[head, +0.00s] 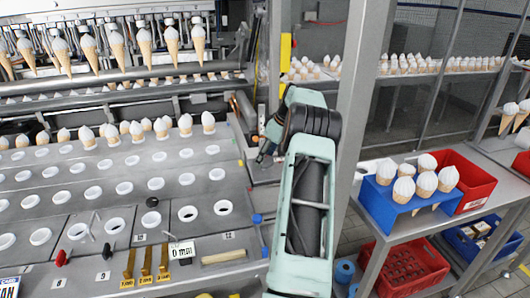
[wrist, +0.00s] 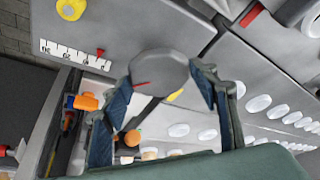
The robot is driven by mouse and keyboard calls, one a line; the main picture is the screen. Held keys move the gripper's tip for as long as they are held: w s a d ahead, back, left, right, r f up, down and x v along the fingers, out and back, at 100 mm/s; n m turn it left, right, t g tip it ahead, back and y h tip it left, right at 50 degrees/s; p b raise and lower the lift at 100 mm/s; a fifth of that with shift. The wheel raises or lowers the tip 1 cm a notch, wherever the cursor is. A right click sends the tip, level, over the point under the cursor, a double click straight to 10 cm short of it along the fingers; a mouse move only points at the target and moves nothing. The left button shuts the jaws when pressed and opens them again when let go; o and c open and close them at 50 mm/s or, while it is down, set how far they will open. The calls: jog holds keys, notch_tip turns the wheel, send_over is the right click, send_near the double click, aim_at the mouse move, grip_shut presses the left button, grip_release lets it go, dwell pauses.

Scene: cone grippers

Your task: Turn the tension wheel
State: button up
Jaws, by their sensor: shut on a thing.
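The tension wheel (wrist: 158,68) is a round grey disc on a grey panel in the wrist view. My gripper (wrist: 166,84) has one blue-padded finger at its left and one at its right, and is shut on it. A small red mark and a yellow mark show by the wheel's lower edge. In the head view my gripper (head: 266,147) is small and dark beside the post at the right end of the conveyor, partly behind my arm. The wheel cannot be made out there.
A white scale strip (wrist: 75,55) with a red pointer and a yellow knob (wrist: 71,9) lie left of the wheel. An orange part (wrist: 87,101) is near the left finger. In the head view a metal post (head: 356,100) stands close right of my arm, with a blue cone box (head: 385,201) beyond.

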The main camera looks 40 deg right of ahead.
jog(key=n+p, duration=0.1)
jog(key=n+y+p, duration=0.1)
jog(key=n+p, duration=0.1)
jog(key=shift+w+d+r+p, duration=0.1)
jog(key=shift+r+p, duration=0.1)
jog(key=shift+p, duration=0.1)
jog(key=shift+d+r+n+y+p, duration=0.1)
jog(key=shift+n+y+p, duration=0.3)
jog(key=shift+p, duration=0.8)
jog(key=shift+w+n+g+p, duration=0.1)
jog(key=shift+n+g+p, duration=0.2)
jog(key=shift+p, duration=0.15)
jog(key=shift+n+p, duration=0.5)
jog(key=shift+p, duration=0.75)
jog(key=shift+f, duration=0.2)
jog(key=o, duration=1.1)
jog(key=b, duration=0.3)
jog(key=shift+f+m, duration=0.25)
jog(key=shift+m, duration=0.15)
jog(key=shift+m+b, duration=0.3)
jog(key=shift+b, duration=0.7)
